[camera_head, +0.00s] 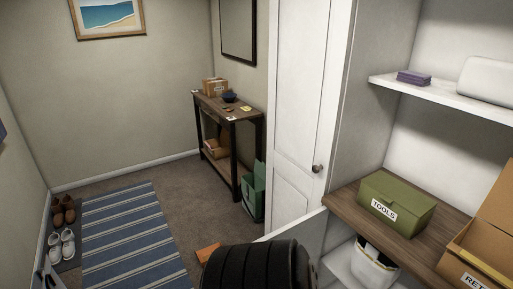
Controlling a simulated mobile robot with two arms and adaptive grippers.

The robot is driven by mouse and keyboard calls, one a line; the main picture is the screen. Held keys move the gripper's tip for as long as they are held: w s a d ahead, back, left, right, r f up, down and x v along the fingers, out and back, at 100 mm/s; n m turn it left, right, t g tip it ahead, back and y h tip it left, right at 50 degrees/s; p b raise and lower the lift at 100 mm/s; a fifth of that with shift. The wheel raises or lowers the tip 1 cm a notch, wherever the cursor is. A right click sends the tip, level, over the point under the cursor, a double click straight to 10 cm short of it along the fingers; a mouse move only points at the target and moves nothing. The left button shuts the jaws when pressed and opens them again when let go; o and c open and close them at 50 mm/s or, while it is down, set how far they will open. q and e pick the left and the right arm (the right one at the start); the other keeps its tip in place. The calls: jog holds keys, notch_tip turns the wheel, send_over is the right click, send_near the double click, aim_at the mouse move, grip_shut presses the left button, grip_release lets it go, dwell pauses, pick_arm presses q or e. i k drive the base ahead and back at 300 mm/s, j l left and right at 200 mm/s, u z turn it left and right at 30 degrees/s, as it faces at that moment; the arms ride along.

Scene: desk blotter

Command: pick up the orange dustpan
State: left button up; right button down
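A small orange piece, which looks like the orange dustpan (207,252), lies on the carpet at the bottom centre. It is just right of the striped rug. A large black ribbed shape, perhaps part of my own body, is in front of it and may hide the rest. No gripper of mine can be made out in the head view.
A blue-and-white striped rug (130,235) lies left, with shoes (63,211) on a mat beside it. A dark console table (232,108) and green bag (254,190) stand beyond. A white door (297,100) and shelving with a green tools box (396,204) stand right.

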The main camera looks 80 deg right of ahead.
aim_at(203, 254)
jog(key=z, duration=2.25)
jog(key=i+j+z, duration=0.1)
jog(key=z, duration=0.4)
jog(key=i+j+z, duration=0.1)
jog(key=z, duration=0.4)
jog(key=i+j+z, duration=0.15)
jog(key=j, duration=0.3)
jog(key=i+j+z, duration=0.2)
jog(key=j, duration=0.25)
jog(key=i+j+z, duration=0.15)
jog(key=j, duration=0.3)
jog(key=j+z, duration=0.15)
jog(key=j, duration=0.3)
jog(key=i+j+z, duration=0.15)
jog(key=j, duration=0.35)
